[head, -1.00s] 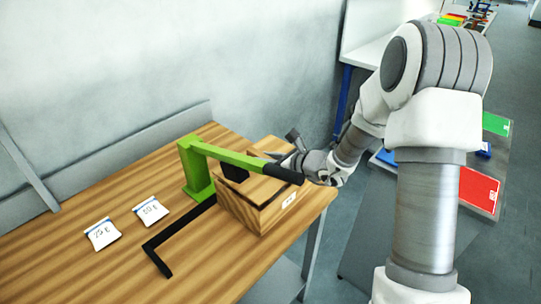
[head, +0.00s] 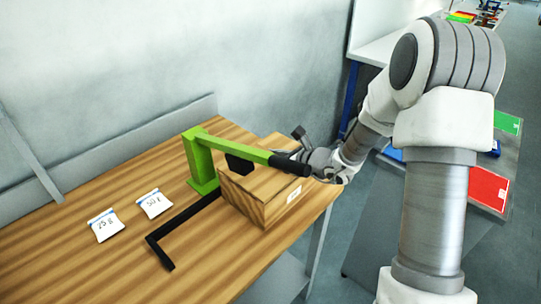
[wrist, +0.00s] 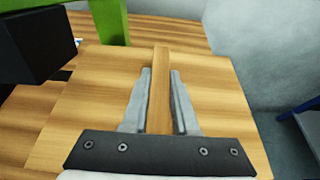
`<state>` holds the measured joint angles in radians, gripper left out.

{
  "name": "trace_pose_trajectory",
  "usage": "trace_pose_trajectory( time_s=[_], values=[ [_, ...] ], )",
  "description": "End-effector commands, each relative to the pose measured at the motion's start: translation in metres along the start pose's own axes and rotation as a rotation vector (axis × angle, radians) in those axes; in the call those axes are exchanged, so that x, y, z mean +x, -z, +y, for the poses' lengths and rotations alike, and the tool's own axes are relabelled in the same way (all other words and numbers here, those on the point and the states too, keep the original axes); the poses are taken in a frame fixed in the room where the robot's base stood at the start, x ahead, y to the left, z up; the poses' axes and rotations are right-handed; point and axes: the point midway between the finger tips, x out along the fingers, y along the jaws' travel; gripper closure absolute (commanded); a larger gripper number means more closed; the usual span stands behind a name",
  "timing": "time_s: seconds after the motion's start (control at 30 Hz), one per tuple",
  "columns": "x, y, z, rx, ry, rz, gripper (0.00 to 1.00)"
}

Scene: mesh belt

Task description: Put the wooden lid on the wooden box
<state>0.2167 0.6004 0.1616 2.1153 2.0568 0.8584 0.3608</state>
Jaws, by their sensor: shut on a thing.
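The wooden box (head: 253,207), with a white label on its side, stands near the right end of the wooden table. The wooden lid (head: 262,182) lies over the top of the box; I cannot tell whether it is fully seated. In the wrist view the lid (wrist: 95,115) fills the middle, with a raised wooden bar (wrist: 160,62) along it. My gripper (wrist: 160,100) is shut on this bar, one finger on each side. In the head view the lever and my wrist partly hide the gripper and the lid.
A green lever stand (head: 203,165) rises beside the box. Its arm with a black grip (head: 289,164) and black block (head: 239,164) reaches over the lid, close to my wrist. A black angle guide (head: 160,250) and two labelled packets (head: 104,225) (head: 154,203) lie left.

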Motion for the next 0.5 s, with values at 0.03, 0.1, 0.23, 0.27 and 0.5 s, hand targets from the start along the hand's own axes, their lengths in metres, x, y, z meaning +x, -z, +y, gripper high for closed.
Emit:
trace_pose_trajectory(
  time_s=[0.03,0.1,0.23,0.27,0.5],
  values=[
    [0.0006,0.0007,-0.0001,-0.001,0.0,-0.002,1.0],
    [0.0009,0.0015,-0.0001,-0.001,0.0,-0.002,1.0],
    [0.0016,0.0031,0.0,-0.001,0.0,-0.001,1.0],
    [0.0017,0.0035,-0.0001,-0.001,0.0,-0.001,1.0],
    [0.003,0.0065,0.0,-0.001,0.0,-0.001,1.0]
  ],
)
